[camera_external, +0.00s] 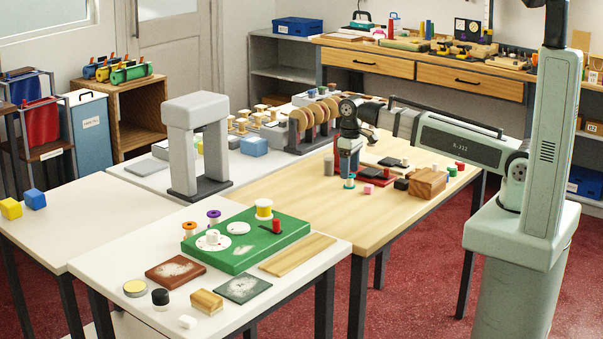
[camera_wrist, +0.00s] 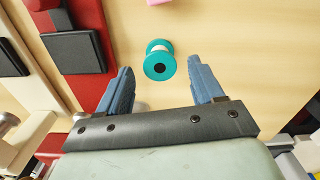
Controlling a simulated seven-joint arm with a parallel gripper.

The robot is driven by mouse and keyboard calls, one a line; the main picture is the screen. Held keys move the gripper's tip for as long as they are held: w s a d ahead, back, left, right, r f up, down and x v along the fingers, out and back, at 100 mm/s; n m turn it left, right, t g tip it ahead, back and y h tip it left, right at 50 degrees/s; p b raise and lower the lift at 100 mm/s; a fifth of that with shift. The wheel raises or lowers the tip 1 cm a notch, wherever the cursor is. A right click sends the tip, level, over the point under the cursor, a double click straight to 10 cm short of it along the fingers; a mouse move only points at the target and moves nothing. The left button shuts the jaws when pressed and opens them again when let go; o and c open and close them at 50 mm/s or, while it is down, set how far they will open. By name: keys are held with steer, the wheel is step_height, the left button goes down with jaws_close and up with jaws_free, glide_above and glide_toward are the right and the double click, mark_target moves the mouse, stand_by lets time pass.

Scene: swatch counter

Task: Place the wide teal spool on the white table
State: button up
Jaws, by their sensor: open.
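The teal spool (camera_external: 350,181) stands upright on the light wooden table (camera_external: 290,190). In the external view my gripper (camera_external: 348,168) is just above and behind the spool; contact cannot be told. A white table (camera_external: 120,252) stands at the front left, with a green board (camera_external: 250,245) on it.
A red tray (camera_external: 378,178) with a black block, a pink cube (camera_external: 368,189), a black block (camera_external: 401,184) and a wooden block (camera_external: 428,183) are near my gripper. The wooden table's front left is bare. The white table's left side has free room.

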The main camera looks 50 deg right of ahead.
mark_target(351, 174)
step_height(351, 174, up, 8)
steer(key=shift+o, duration=0.5)
steer(key=shift+r, duration=0.2)
steer(key=shift+d, duration=0.1)
steer(key=f+m, duration=0.2)
steer(key=m, duration=0.4)
steer(key=f+m+y, duration=0.1)
steer(key=f+m, duration=0.1)
steer(key=m, duration=0.3)
steer(key=d+f+m, duration=0.1)
steer(key=f+m, duration=0.1)
steer(key=m, duration=0.4)
steer(key=shift+f+m, duration=0.3)
steer(key=shift+a+f, duration=0.2)
steer(key=shift+f, duration=0.65)
steer(key=shift+a+f, duration=0.25)
steer(key=shift+f, duration=0.65)
steer(key=shift+a+f, duration=0.2)
steer(key=shift+f, duration=0.65)
